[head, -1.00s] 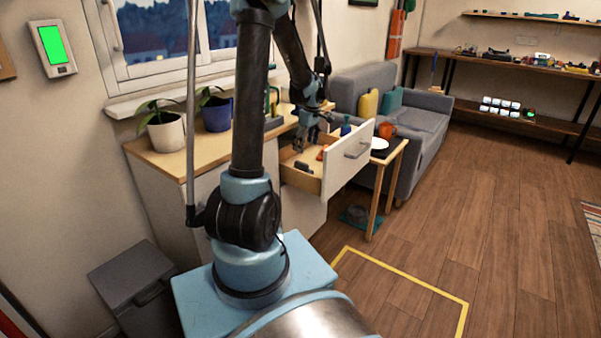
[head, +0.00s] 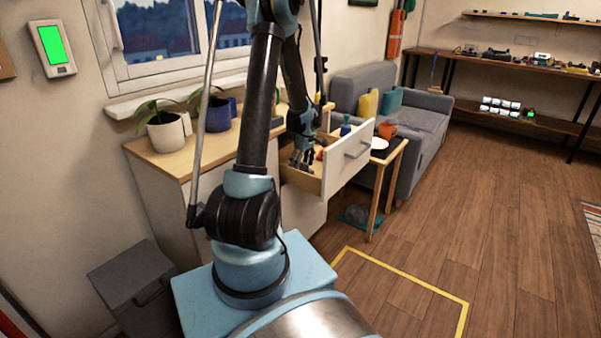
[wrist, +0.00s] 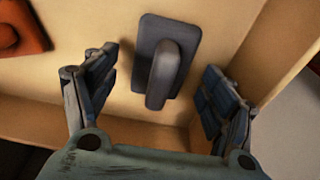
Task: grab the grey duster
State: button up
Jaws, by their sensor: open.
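The grey duster (wrist: 166,57) lies on the floor of the open drawer (head: 347,172), in the wrist view. It is a dark grey rectangular block with a raised rounded handle along its middle. My gripper (wrist: 160,85) is open, with one finger on each side of the duster and a gap on both sides. The duster sits a little ahead of the palm, between the fingertips. In the head view my gripper (head: 303,160) reaches down into the drawer and hides the duster.
An orange-red object (wrist: 22,28) lies in the drawer at the left of the wrist view. The drawer walls are close on the right and near sides. A blue bottle (head: 346,126) and an orange mug (head: 387,130) stand beyond the drawer in the head view.

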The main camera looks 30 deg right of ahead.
jog(key=shift+f, duration=0.35)
jog(key=c, duration=1.2)
jog(key=shift+o, duration=0.2)
